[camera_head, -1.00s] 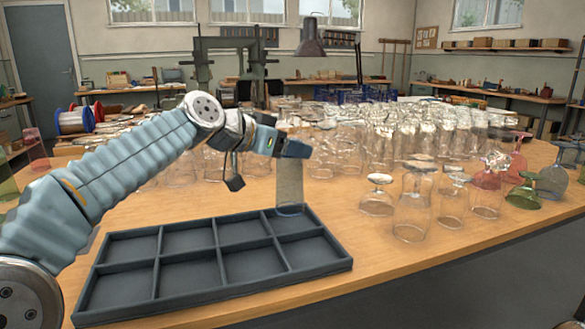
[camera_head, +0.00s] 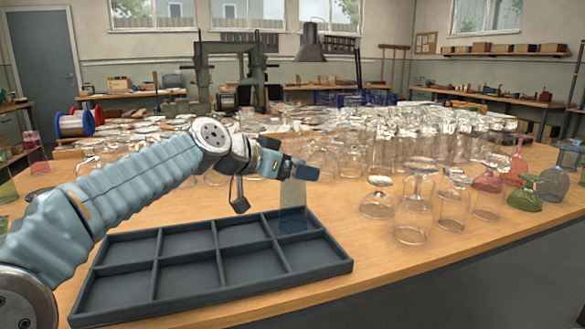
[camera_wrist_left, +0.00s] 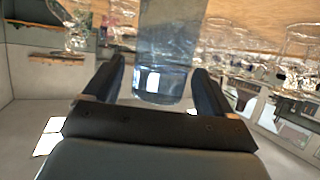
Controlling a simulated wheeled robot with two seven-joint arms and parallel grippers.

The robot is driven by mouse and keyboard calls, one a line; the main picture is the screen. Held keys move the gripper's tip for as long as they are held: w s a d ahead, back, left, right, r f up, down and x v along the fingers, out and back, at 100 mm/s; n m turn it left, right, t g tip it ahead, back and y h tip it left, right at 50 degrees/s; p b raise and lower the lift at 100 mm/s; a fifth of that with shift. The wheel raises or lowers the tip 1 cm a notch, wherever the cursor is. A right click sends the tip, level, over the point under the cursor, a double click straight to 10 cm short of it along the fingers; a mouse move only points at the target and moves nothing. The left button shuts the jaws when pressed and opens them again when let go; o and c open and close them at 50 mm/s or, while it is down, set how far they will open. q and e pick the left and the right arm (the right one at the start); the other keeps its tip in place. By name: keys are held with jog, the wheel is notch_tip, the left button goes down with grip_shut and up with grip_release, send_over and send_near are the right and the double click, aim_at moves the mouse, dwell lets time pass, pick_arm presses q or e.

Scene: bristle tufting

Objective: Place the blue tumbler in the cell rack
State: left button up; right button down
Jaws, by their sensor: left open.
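The blue tumbler (camera_head: 293,200) is a clear, faintly blue glass standing upright in the back right cell of the dark grey cell rack (camera_head: 214,292). My left gripper (camera_head: 298,170) is at the tumbler's top and is open. In the left wrist view the tumbler (camera_wrist_left: 165,50) lies between the two spread fingers of my left gripper (camera_wrist_left: 160,85), with a gap on each side. The other cells of the rack are empty. My right gripper is not in view.
Upside-down clear glasses (camera_head: 412,208) stand to the right of the rack, with a green glass (camera_head: 525,193) and a red glass (camera_head: 487,180) farther right. Many clear glasses crowd the table behind. Bare wood lies between the rack and the near glasses.

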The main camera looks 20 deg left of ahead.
pick_arm(q)
jog(key=shift+r, duration=0.2)
jog(key=v, duration=1.2)
jog(key=shift+b, duration=0.45)
jog(key=shift+f, duration=0.1)
jog(key=shift+s, duration=0.1)
